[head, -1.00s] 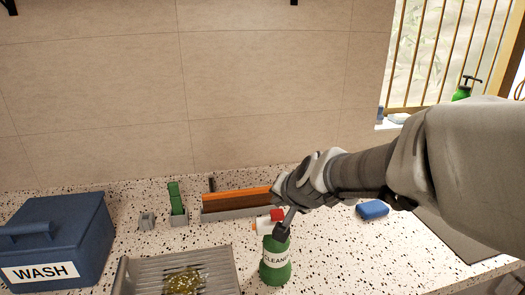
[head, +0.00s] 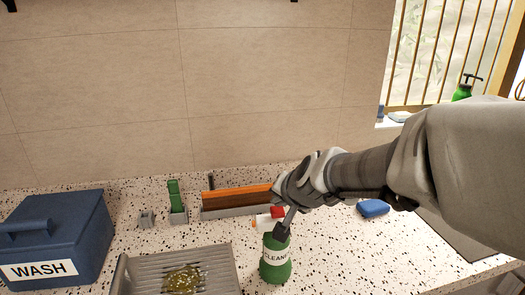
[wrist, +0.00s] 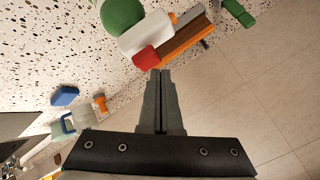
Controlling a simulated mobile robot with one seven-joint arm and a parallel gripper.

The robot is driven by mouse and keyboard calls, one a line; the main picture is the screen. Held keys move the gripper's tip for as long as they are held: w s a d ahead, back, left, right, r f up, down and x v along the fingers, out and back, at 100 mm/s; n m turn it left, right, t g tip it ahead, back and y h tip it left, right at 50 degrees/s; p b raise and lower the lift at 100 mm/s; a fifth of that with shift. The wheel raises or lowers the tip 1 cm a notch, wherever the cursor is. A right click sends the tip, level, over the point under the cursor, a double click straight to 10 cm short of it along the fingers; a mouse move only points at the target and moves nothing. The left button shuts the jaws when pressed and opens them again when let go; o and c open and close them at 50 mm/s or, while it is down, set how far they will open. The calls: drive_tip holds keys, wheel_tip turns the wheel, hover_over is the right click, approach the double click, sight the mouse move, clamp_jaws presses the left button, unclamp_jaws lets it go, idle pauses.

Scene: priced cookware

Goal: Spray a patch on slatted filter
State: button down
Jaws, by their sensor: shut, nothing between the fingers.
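The slatted filter (head: 222,262) is a grey ridged tray at the bottom of the head view. A yellow-green greasy patch (head: 183,279) lies on its slats. A green cleaner bottle (head: 275,270) with a white label stands upright just right of the filter. Its white spray head (head: 263,219) has a red part and an orange nozzle pointing left. My gripper (head: 283,229) is above the bottle and covers part of its top. In the wrist view, my gripper (wrist: 161,72) is shut and empty, its tips close to the red part (wrist: 145,57); contact is unclear.
A blue WASH box (head: 85,235) stands left. Behind are a green-handled tool (head: 175,195) in a holder and an orange-brown bar (head: 235,198) on a grey base. A blue sponge (head: 373,208) lies right. Another green sprayer (head: 462,92) stands near the window.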

sight(278, 213)
drive_tip(key=shift+f+b, duration=0.55)
drive_tip(key=shift+b, duration=0.1)
idle(0.5)
drive_tip(key=shift+r, duration=0.1)
drive_tip(key=shift+r+p, duration=0.95)
drive_tip(key=shift+p, duration=0.05)
drive_tip(key=shift+r, duration=0.1)
wheel_tip(278, 213, up, 6)
drive_tip(key=p, duration=0.5)
